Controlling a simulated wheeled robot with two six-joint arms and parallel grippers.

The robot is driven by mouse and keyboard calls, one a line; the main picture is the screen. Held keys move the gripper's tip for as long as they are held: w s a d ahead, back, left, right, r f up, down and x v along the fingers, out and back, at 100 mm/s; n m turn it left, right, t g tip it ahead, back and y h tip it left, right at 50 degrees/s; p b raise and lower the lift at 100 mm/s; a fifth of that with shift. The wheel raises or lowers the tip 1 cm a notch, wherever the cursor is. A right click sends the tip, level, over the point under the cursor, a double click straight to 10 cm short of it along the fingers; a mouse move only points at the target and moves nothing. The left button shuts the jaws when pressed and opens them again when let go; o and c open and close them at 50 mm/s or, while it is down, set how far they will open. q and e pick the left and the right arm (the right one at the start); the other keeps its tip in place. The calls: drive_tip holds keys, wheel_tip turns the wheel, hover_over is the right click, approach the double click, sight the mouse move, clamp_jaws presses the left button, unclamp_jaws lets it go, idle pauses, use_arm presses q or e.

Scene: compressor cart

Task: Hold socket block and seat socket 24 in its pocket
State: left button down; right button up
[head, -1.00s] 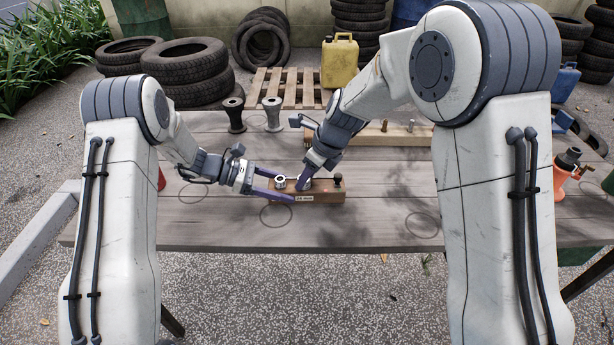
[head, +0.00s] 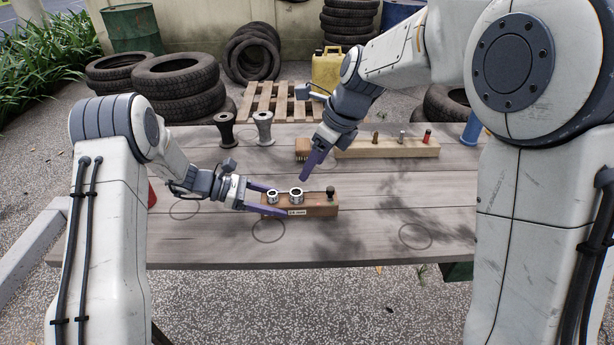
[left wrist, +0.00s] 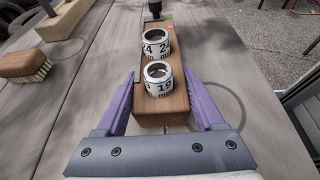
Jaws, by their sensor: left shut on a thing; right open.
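The wooden socket block (head: 318,210) lies on the table with a paper label on its front and a black knob (head: 330,191) at its right end. My left gripper (head: 279,201) is shut across the block's left end. Socket 24 (head: 296,195), a silver ring, stands upright in the middle of the block; its number shows in the left wrist view (left wrist: 155,50). How deep it sits cannot be told. The smaller socket 19 (head: 272,197) stands beside it, nearer the left gripper (left wrist: 160,112). My right gripper (head: 304,177) is open and empty above socket 24, apart from it.
Behind the block are a brush (head: 302,148) and a long wooden rail (head: 385,150) with several small pegs. Two spools, one dark (head: 225,129) and one grey (head: 263,128), stand at the back left. The table front right of the block is clear.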

drive_tip(key=s+f+n+g+h, duration=0.1)
drive_tip(key=s+f+n, duration=0.1)
drive_tip(key=s+n, duration=1.2)
drive_tip(key=s+d+f+n+g+h, duration=0.1)
drive_tip(key=s+f+n, duration=0.2)
drive_tip(key=s+n, duration=1.2)
drive_tip(key=n, duration=0.2)
drive_tip(key=shift+s+d+n+h, duration=0.2)
drive_tip(key=shift+s+n+h, duration=0.1)
drive_tip(key=shift+n+h, duration=0.1)
